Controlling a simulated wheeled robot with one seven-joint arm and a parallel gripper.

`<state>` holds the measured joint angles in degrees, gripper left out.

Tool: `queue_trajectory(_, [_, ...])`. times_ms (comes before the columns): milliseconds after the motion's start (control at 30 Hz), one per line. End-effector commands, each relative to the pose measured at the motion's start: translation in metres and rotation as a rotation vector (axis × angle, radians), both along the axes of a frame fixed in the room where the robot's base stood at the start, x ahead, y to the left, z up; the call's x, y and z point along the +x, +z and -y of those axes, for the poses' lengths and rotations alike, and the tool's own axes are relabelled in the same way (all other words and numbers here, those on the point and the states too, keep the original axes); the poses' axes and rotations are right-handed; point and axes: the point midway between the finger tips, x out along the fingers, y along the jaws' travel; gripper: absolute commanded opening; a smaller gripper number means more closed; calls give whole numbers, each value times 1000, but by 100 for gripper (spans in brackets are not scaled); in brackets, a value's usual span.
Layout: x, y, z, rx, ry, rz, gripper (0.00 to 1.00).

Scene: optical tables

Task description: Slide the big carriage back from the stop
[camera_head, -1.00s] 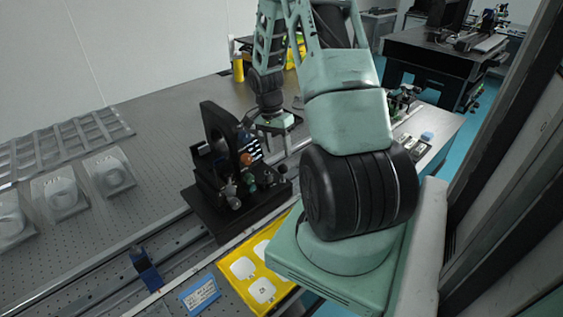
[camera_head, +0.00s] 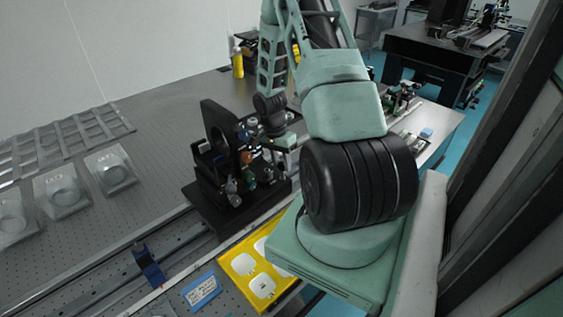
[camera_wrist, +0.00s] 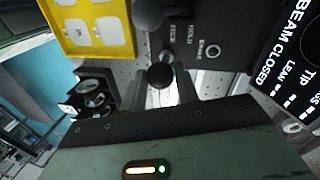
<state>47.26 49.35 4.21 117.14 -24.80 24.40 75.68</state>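The big carriage (camera_head: 228,200) is a black base with a tall upright plate that has a round hole; it sits on the rail at the middle left of the head view. A small blue block (camera_head: 148,264), which may be the stop, sits on the rail apart from it, nearer the camera. My gripper (camera_head: 280,150) is at the carriage's far right side, its fingertips partly hidden there. In the wrist view my gripper (camera_wrist: 162,84) has its fingers apart, with a dark round knob (camera_wrist: 160,75) between or just beyond the tips. Contact is unclear. A black plate with white lettering (camera_wrist: 195,40) lies beyond.
A yellow tray (camera_head: 236,262) with white pieces and a blue label (camera_head: 201,291) lie in front of the rail. The rail (camera_head: 110,285) between carriage and blue block is clear.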

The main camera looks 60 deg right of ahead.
Motion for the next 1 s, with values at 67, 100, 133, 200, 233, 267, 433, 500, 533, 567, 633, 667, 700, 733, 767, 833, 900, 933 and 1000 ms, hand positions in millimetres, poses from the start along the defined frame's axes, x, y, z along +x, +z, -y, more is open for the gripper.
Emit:
queue_trajectory(67, [0,0,0,0,0,0,0])
queue_trajectory(100, [-1,0,3,0,-1,0,0])
queue_trajectory(133, [-2,0,6,0,-2,0,0])
queue_trajectory(200, [-5,0,17,-3,-4,1,0])
queue_trajectory(233, [-6,0,23,-3,-6,1,0])
queue_trajectory(267, [-8,0,28,-4,-6,1,0])
queue_trajectory(433, [-13,0,40,-2,-3,1,0])
queue_trajectory(500, [-12,0,39,1,0,1,0])
queue_trajectory(533, [-12,0,39,2,1,0,0])
queue_trajectory(567, [-12,0,38,2,1,0,0])
queue_trajectory(633, [-12,0,38,2,2,0,0])
queue_trajectory(667, [-12,0,38,1,2,1,0])
queue_trajectory(700, [-12,0,38,1,1,1,39])
queue_trajectory(733, [-12,0,39,1,1,1,47])
queue_trajectory(767, [-12,0,39,1,1,1,52])
queue_trajectory(833, [-12,0,39,1,1,1,52])
queue_trajectory(900, [-12,0,39,1,1,1,52])
queue_trajectory(933, [-12,0,39,1,1,1,52])
queue_trajectory(1000, [-12,0,39,0,0,1,52])
